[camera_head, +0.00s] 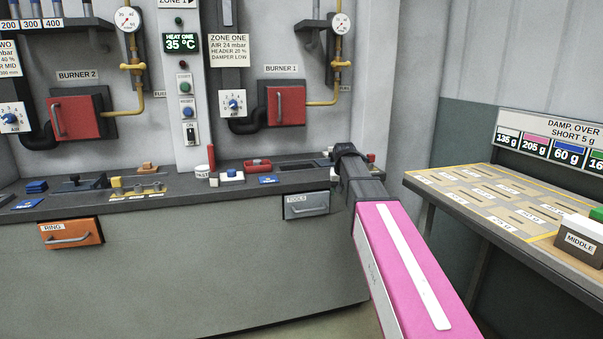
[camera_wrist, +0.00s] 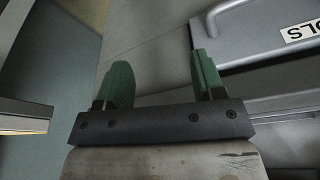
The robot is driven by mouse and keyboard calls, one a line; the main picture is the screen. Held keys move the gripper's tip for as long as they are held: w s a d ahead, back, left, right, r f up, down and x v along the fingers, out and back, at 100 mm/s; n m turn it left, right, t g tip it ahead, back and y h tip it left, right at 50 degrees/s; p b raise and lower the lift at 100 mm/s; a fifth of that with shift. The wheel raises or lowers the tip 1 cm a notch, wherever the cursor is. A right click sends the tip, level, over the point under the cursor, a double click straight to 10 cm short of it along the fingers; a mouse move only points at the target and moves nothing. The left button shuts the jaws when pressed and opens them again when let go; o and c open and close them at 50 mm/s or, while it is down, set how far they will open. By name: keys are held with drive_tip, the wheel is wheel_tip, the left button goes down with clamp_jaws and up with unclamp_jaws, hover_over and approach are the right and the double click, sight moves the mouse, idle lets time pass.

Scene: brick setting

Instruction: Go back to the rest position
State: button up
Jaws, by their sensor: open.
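My gripper shows in the wrist view (camera_wrist: 160,85) with its two green fingers apart and nothing between them. Past the fingers are a grey cabinet front and floor. In the head view my pink arm (camera_head: 410,265) reaches forward from the lower right. Its dark end lies at the right end of the counter, beside the grey TOOLS drawer (camera_head: 307,205); the fingers cannot be made out there. The drawer also shows at the upper right of the wrist view (camera_wrist: 265,35), close to the right finger. I cannot tell whether the drawer is fully closed.
The dark counter (camera_head: 240,190) carries small blocks, a red tray (camera_head: 257,165) and a red cylinder. An orange RING drawer (camera_head: 71,233) is at the left. A slanted table (camera_head: 470,200) with a MIDDLE block (camera_head: 580,240) stands at the right. Floor shows between counter and table.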

drive_tip(key=s+d+f+g, duration=0.3)
drive_tip(key=s+f, duration=2.4)
drive_tip(key=shift+s+n, duration=0.4)
drive_tip(key=shift+f, duration=0.1)
